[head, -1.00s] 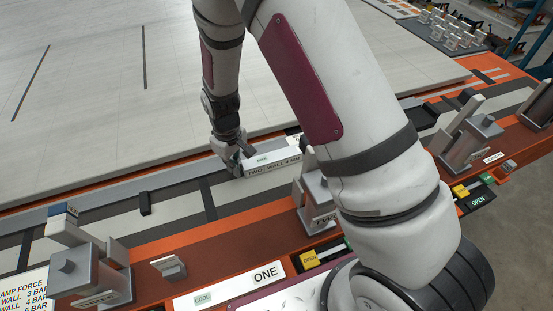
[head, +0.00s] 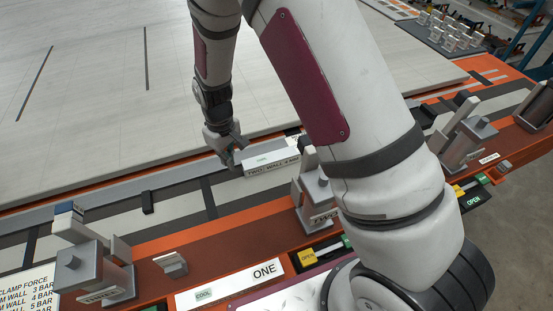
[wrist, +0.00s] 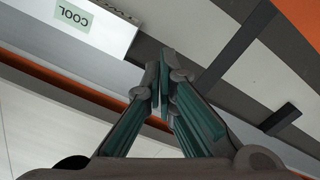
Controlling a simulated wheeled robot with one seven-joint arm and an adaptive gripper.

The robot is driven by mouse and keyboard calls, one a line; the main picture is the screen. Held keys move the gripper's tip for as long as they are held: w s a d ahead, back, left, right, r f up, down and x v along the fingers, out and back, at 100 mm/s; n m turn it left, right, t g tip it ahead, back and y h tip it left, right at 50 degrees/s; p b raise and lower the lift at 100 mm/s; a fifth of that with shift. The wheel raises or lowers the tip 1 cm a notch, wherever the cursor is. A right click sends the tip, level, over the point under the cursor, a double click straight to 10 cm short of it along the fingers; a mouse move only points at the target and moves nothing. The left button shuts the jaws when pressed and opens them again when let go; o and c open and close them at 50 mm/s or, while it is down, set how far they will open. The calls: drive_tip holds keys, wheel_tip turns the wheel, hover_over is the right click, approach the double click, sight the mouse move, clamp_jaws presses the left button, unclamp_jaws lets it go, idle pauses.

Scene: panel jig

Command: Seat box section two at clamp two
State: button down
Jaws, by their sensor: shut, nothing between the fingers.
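Box section two (head: 271,161) is a white bar marked TWO, WALL 4 BAR, with a green COOL label on top. It lies along the jig's striped far strip, beyond a grey clamp (head: 312,203) whose plate is partly hidden by my arm and hard to read; I cannot tell whether the bar touches it. My gripper (head: 228,160) is shut and empty just left of the bar's left end. In the wrist view my gripper's fingertips (wrist: 166,78) are together, apart from the bar's COOL-labelled end (wrist: 80,22) at upper left.
A white piece marked ONE (head: 235,286) lies along the front edge. Another grey clamp (head: 90,270) stands at the left, and one (head: 468,140) at the right. A small black stop (head: 147,203) stands on the strip. A wide pale panel (head: 90,100) fills the back.

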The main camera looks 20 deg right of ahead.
drive_tip(key=shift+r+p, duration=0.65)
drive_tip(key=shift+r, duration=1.45)
drive_tip(key=s+d+r+m+t, duration=0.1)
drive_tip(key=s+d+r, duration=0.15)
drive_tip(key=r, duration=0.45)
drive_tip(key=s+d+r+m+t, duration=0.1)
drive_tip(key=s+d+r, duration=0.15)
drive_tip(key=r, duration=0.45)
drive_tip(key=s+d+r+m, duration=0.1)
drive_tip(key=s+d+r, duration=0.15)
drive_tip(key=r, duration=0.55)
drive_tip(key=s+d+r+m+t, duration=0.1)
drive_tip(key=s+r, duration=0.3)
drive_tip(key=s, duration=0.5)
drive_tip(key=s+d+r+m+t, duration=0.2)
drive_tip(key=s+d+r, duration=0.2)
drive_tip(key=s, duration=0.5)
drive_tip(key=shift+d+r, duration=0.3)
